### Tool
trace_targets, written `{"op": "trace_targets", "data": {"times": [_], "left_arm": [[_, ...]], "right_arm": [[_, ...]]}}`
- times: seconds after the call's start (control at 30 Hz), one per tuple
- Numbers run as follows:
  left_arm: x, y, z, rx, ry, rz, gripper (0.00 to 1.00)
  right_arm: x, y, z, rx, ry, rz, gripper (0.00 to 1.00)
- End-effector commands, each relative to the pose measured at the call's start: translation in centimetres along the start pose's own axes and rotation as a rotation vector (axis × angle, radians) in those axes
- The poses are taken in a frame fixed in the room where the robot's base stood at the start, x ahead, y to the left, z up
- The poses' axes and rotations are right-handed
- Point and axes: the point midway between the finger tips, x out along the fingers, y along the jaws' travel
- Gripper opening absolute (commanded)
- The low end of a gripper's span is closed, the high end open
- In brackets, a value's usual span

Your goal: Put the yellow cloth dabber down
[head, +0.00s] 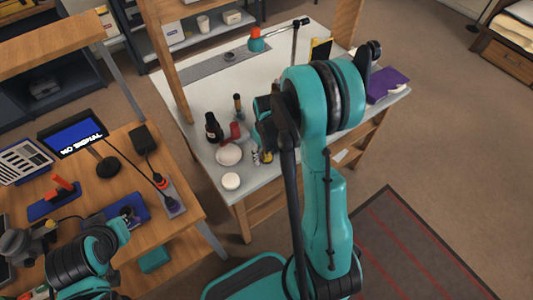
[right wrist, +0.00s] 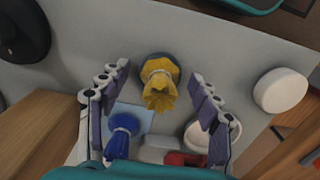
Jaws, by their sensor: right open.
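The yellow cloth dabber (right wrist: 158,85) shows in the right wrist view, its ruffled yellow cloth over a round blue-grey part. It lies between the spread fingers of my right gripper (right wrist: 159,76), with a clear gap on each side. In the head view my right gripper (head: 263,150) is over the front left part of the white table, mostly hidden by my own arm. A similar blue cloth dabber (right wrist: 123,133) is beside the left finger in the wrist view.
The white table (head: 190,98) also holds a white dish (head: 229,154), a round white lid (head: 231,181), a dark bottle (head: 213,128), a red object (head: 236,132) and a purple item (head: 386,84). A wooden desk with a small display (head: 73,135) stands at the left.

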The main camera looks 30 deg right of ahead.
Motion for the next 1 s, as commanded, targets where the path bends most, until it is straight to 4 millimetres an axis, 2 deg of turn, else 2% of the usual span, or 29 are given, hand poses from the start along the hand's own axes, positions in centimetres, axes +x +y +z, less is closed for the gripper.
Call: {"op": "trace_targets", "data": {"times": [0.17, 0.5, 0.77, 0.87, 1.0], "left_arm": [[-1.0, 0.0, -0.7, 0.0, 0.0, 0.0, 0.0], [-3.1, 0.0, -2.2, 0.0, 0.0, 0.0, 0.0], [-3.6, 0.0, -2.5, 0.0, 0.0, 0.0, 0.0], [-3.5, 0.0, -2.5, 0.0, 0.0, 0.0, 0.0], [-3.5, 0.0, -2.5, 0.0, 0.0, 0.0, 0.0]], "right_arm": [[-2.4, 0.0, 0.0, 0.0, 0.0, 0.0, 0.63], [-9.8, 0.0, 0.0, 0.0, 0.0, 0.0, 0.63], [-12.5, -0.2, 0.1, 0.0, 0.007, 0.002, 0.63], [-14.1, -1.0, 0.5, 0.003, 0.04, 0.012, 0.63], [-17.6, -3.2, 1.9, 0.014, 0.142, 0.036, 0.63]]}}
